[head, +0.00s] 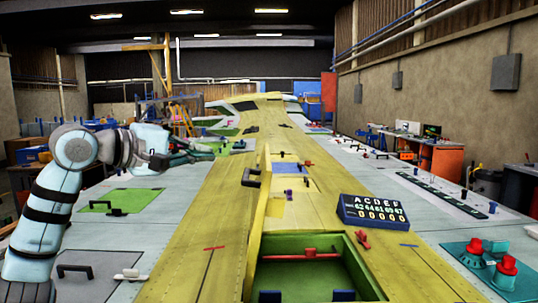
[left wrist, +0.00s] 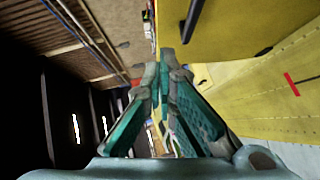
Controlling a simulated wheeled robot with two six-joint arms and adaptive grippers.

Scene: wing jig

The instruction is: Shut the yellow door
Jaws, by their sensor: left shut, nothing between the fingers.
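The yellow door (head: 257,235) stands open, upright on edge along the left side of a rectangular opening in the yellow wing skin. A black handle (head: 251,177) sticks out from its left face. My left gripper (head: 208,154) is to the left of the door, apart from the handle in the head view. Its teal fingers are shut and empty, and they also show in the left wrist view (left wrist: 168,55). In that view a yellow panel (left wrist: 235,25), apparently the door, is close by at upper right, with dark parts on it. My right gripper is out of view.
The opening has a green interior (head: 310,274) with a red bar across it. A blue number display (head: 373,211) sits right of it, and red knobs on teal bases (head: 474,247) are at far right. Grey panels with black handles (head: 75,270) lie left.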

